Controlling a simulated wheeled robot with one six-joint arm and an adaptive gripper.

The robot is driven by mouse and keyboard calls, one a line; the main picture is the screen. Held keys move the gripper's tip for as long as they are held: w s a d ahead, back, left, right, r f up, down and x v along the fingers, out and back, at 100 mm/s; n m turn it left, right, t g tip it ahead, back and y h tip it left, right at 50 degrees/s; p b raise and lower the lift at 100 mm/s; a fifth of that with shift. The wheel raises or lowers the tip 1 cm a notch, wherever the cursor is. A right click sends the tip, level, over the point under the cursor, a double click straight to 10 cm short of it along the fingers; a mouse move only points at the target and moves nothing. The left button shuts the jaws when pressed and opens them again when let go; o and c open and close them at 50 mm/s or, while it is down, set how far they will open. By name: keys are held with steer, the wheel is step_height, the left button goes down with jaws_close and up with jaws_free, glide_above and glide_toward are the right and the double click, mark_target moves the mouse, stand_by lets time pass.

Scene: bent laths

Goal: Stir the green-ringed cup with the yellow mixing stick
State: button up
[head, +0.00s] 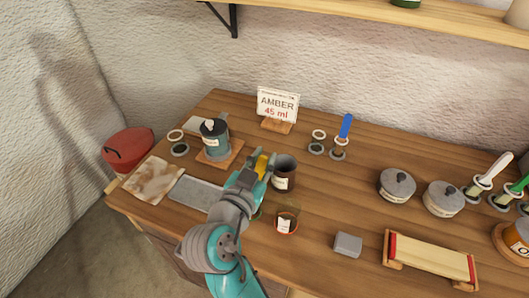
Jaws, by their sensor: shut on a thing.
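My gripper (266,168) is shut on the yellow mixing stick (261,163), of which only the yellow handle end shows between the fingers. The stick's lower end is hidden by my gripper. A dark brown cup (285,179) with a pale label stands just right of my gripper. A small greenish edge (258,214) shows beside my forearm. It may belong to the green-ringed cup, but my arm hides the rest. A clear cup with a reddish base (287,222) and a white label stands right of it.
A lidded blue-grey pot (214,138) stands on a wooden board at left, near a grey mat (196,193). The AMBER 45 ml sign (278,103) is at the back.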

mark_target(260, 172)
steer(key=shift+s+a+f, duration=0.1)
steer(key=shift+a+f, duration=0.1)
steer(key=shift+f, duration=0.75)
steer(key=shift+a+f, duration=0.2)
steer(key=shift+f, duration=0.75)
steer(key=shift+s, duration=0.1)
